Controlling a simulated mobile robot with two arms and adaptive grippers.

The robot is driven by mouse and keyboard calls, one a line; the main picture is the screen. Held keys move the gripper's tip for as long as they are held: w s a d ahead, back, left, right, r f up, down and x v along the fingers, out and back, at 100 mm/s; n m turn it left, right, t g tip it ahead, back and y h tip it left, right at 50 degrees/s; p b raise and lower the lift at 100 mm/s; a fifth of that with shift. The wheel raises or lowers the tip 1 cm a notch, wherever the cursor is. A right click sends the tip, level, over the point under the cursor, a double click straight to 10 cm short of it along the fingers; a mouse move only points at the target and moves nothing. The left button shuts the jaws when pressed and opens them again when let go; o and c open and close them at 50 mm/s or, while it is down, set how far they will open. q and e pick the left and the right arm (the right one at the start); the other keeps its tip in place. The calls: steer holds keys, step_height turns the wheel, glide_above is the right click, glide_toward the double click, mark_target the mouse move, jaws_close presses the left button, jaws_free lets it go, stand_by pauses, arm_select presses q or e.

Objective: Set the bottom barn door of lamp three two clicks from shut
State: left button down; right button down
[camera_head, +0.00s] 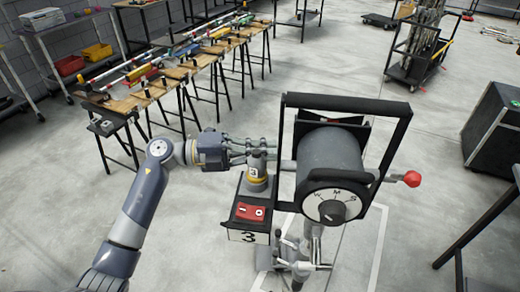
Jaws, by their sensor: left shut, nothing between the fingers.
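Lamp three (330,160) has a grey drum body with a dial on its near end and stands in a black frame (398,138). A box marked 3 (247,237) with a red switch (250,212) sits at its left. The lamp's front faces away; dark flaps (350,119) show at its far end, but I cannot make out the bottom barn door. My left gripper (274,149) comes in from the left and is shut and empty, its fingers beside the lamp's left side. Whether it touches the lamp is unclear. My right gripper is not in view.
A red-tipped handle (412,178) sticks out at the lamp's right. Trestle benches (128,104) with levels and tools stand behind at left. A black case (496,130) stands at right, and a loaded cart (415,68) farther back. The floor between is clear.

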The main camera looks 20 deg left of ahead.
arm_select(q)
steer(key=x, duration=0.7)
steer(key=shift+d+p, duration=0.35)
steer(key=shift+p, duration=0.05)
steer(key=shift+w+a+f, duration=0.1)
steer(key=shift+w+f, duration=0.1)
steer(key=shift+w, duration=0.1)
steer(key=shift+a, duration=0.1)
steer(key=v, duration=0.7)
steer(key=shift+s+a+b, duration=0.2)
steer(key=shift+a+b, duration=0.15)
stand_by(0.6)
